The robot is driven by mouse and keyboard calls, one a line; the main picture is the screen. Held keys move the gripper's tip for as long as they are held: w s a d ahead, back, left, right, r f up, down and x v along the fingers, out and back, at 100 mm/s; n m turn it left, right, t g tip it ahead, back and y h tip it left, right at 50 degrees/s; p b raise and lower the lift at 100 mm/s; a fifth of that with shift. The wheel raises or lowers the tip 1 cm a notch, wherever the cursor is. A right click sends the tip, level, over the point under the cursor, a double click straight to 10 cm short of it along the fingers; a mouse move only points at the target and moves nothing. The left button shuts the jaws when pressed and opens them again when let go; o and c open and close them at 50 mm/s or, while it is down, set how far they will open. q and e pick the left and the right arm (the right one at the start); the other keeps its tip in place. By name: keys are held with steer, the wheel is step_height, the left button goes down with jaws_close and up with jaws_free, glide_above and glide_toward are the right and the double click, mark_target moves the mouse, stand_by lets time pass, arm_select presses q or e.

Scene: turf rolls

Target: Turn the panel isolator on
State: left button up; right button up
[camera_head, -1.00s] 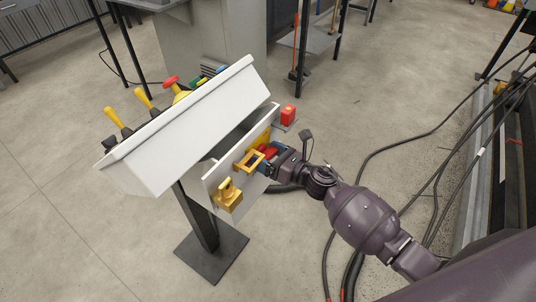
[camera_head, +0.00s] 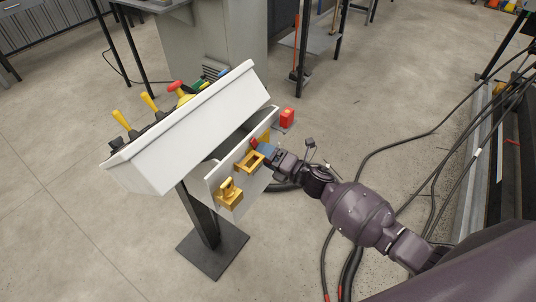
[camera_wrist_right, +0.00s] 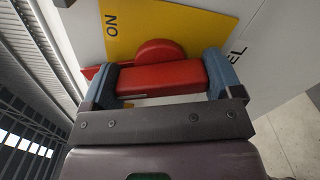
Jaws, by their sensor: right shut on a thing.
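The panel isolator has a red handle (camera_wrist_right: 162,78) with a round red hub on a yellow plate (camera_wrist_right: 128,35) marked ON. In the right wrist view the handle lies crosswise between the blue fingers of my right gripper (camera_wrist_right: 165,74), which is shut on it. The ON mark is up and left of the handle. In the head view the right gripper (camera_head: 266,151) is at the panel's front face, and a bit of the red handle (camera_head: 254,143) shows beside it. My left gripper is not in view.
The white console (camera_head: 185,130) stands on a dark post with a square foot (camera_head: 213,252). Yellow guards (camera_head: 230,197) stick out of the panel near the gripper. A red block (camera_head: 287,118) sits right of the console. Black cables (camera_head: 352,190) lie on the floor.

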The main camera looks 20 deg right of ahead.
steer(key=shift+r+m, duration=0.1)
steer(key=shift+m, duration=0.7)
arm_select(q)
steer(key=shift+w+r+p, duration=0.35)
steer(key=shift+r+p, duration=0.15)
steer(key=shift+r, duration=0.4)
arm_select(e)
steer(key=shift+m, duration=1.3)
steer(key=o, duration=0.7)
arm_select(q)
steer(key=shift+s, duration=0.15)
arm_select(e)
steer(key=shift+o, duration=0.2)
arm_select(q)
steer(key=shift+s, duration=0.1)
